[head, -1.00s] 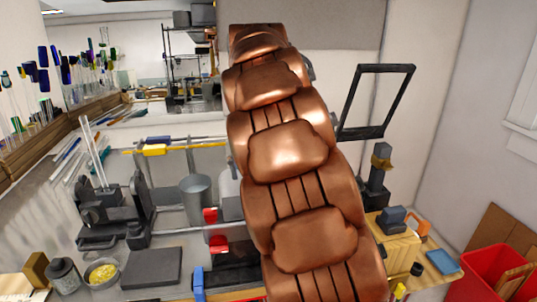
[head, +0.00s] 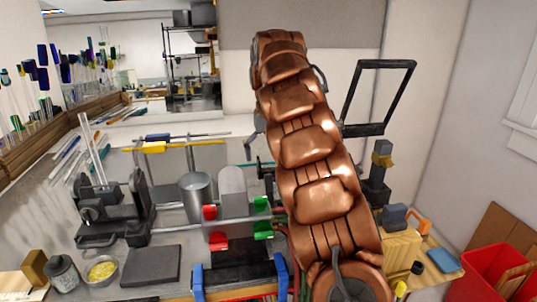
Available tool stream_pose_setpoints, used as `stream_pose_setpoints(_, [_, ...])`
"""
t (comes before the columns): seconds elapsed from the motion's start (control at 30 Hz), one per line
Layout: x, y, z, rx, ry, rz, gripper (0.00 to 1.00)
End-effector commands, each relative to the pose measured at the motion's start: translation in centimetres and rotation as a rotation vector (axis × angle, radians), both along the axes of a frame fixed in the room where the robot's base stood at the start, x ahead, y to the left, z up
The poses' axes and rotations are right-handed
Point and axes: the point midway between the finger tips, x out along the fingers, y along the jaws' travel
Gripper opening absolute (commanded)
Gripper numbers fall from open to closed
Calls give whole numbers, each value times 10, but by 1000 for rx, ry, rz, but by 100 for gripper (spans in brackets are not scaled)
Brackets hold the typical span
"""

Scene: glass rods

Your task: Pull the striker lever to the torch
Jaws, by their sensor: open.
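My copper-coloured arm (head: 318,150) crosses the middle of the head view. My gripper's fingertips cannot be made out; the arm hides that area. Left of the arm stands a grey upright plate (head: 232,185) with red blocks (head: 210,212) and green blocks (head: 262,203) around it. A small dark fitting (head: 266,164) shows beside the arm. I cannot tell which part is the torch or the striker lever; either may be behind the arm.
A metal bucket (head: 196,199) and a black clamp stand (head: 108,212) with clear rods are on the bench at left. A dark slab (head: 151,265) and a bowl (head: 102,272) lie in front. A black frame (head: 378,98) rises behind.

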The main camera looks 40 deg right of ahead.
Motion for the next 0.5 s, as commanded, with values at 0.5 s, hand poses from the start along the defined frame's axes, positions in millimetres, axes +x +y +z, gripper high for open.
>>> stream_pose_setpoints(0.5, [0, 1, -63, 2, 0, -1, 100])
